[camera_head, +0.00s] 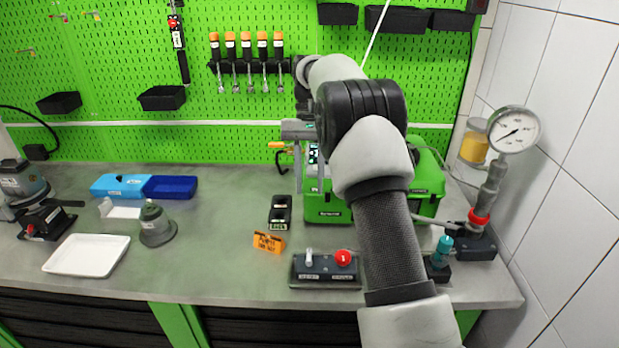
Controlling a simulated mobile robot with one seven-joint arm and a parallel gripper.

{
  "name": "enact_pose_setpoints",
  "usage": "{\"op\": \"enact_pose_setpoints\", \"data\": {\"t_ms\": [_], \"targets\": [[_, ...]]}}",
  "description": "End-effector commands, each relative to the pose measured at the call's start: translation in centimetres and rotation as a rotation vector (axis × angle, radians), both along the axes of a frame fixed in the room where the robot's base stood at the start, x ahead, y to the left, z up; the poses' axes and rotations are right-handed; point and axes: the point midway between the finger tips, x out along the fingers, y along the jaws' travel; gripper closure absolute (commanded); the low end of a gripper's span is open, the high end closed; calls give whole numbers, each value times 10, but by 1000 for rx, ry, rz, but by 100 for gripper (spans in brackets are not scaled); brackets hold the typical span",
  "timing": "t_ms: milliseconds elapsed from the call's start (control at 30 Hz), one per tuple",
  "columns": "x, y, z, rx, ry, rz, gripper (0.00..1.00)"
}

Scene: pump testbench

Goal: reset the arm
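My arm reaches from the bottom right up over the workbench (225,215), bent at a black joint. My gripper (309,180) points down above the back of the bench, in front of a green case (427,178). Its two fingers stand apart, with part of the case and a small panel showing between them. I see nothing held between the fingers. The arm hides much of the case and the bench to its right.
A control box with a red button (343,258) and an orange sign (268,242) stand near the front edge. A pressure gauge (514,130) stands at the right. A white tray (88,255) lies at the left.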

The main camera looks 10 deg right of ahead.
Motion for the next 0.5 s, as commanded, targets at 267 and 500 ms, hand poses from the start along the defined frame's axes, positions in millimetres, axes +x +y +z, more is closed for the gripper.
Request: {"op": "enact_pose_setpoints", "data": {"t_ms": [267,500], "targets": [[1,0,4,0,1,0,71],[-3,0,17,-2,-25,3,71]]}}
